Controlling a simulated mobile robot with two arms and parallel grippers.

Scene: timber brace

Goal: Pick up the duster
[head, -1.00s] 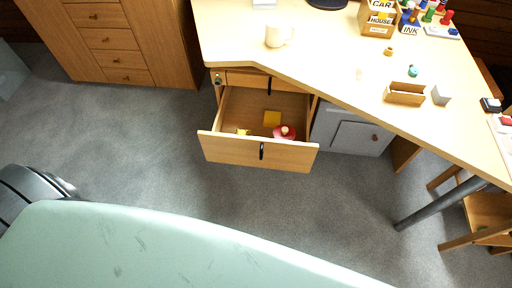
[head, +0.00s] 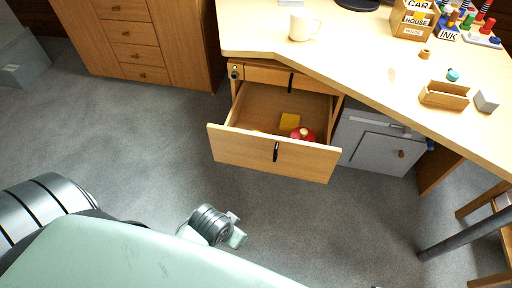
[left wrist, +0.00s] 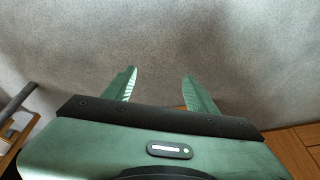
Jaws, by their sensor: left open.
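No object is clearly recognisable as the duster. I cannot tell whether any of these is the duster. My left gripper (left wrist: 159,88) is open and empty in the left wrist view, with only grey floor beyond its fingers. In the head view my left arm's end shows low in front of the drawer, apart from it. My right gripper is not in view.
The desk (head: 345,68) carries a white mug (head: 303,25), a small wooden box (head: 444,95) and letter boxes (head: 414,22). A grey cabinet (head: 377,145) stands right of the drawer. A wooden chest (head: 135,40) stands at the back left. The floor before the drawer is clear.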

